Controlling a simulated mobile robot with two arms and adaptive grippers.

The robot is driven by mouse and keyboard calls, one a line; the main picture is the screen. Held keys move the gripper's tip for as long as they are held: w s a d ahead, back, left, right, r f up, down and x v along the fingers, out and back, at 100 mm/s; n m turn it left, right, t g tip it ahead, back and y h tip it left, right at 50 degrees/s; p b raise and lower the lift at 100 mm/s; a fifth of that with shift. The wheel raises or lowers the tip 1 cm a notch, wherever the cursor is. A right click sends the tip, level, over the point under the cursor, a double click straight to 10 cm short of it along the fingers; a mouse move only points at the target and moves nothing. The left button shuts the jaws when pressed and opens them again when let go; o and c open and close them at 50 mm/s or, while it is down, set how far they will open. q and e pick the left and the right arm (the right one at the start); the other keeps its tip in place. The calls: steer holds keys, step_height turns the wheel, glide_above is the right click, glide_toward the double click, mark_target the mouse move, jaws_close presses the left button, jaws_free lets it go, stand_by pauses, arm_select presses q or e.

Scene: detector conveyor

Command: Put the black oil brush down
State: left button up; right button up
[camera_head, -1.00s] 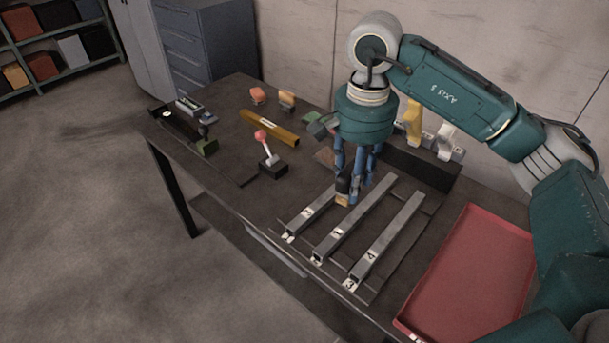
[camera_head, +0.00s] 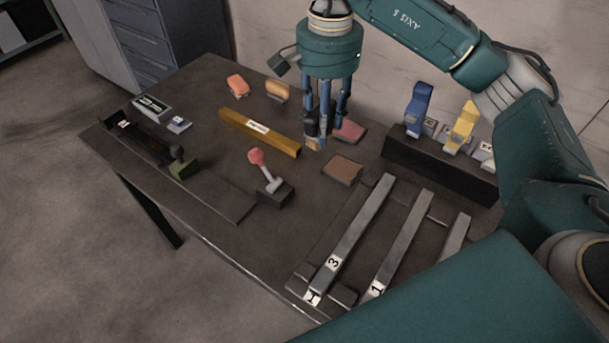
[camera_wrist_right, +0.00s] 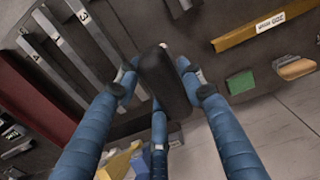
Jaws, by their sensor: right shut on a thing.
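The black oil brush (camera_head: 312,126) is held upright in my right gripper (camera_head: 322,128), its tan tip pointing down above the table (camera_head: 220,170). In the right wrist view the fingers (camera_wrist_right: 160,88) are closed around its black body (camera_wrist_right: 165,78). In the head view the brush is beside the right end of the yellow bar (camera_head: 260,133) and to the left of the red pad (camera_head: 349,131). Whether its tip touches the table cannot be told. My left gripper is not in view.
A brown pad (camera_head: 342,169) lies in front of the gripper. A red-knobbed lever (camera_head: 266,175) stands to the left, and numbered metal bars (camera_head: 352,235) lie in front. A dark block (camera_head: 440,165) with blue and yellow holders is at right. Orange-topped blocks (camera_head: 237,86) sit behind.

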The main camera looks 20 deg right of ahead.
steer(key=shift+s+f, duration=0.1)
steer(key=shift+f, duration=0.1)
step_height(320, 180, down, 15)
steer(key=p, duration=0.2)
steer(key=shift+s+r, duration=0.2)
steer(key=shift+s, duration=0.1)
steer(key=shift+f, duration=0.25)
step_height(320, 180, down, 3)
steer(key=shift+f+p, duration=0.2)
steer(key=shift+p, duration=0.5)
steer(key=shift+f, duration=0.25)
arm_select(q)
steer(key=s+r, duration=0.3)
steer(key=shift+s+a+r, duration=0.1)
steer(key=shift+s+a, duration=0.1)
arm_select(e)
steer(key=shift+f, duration=0.1)
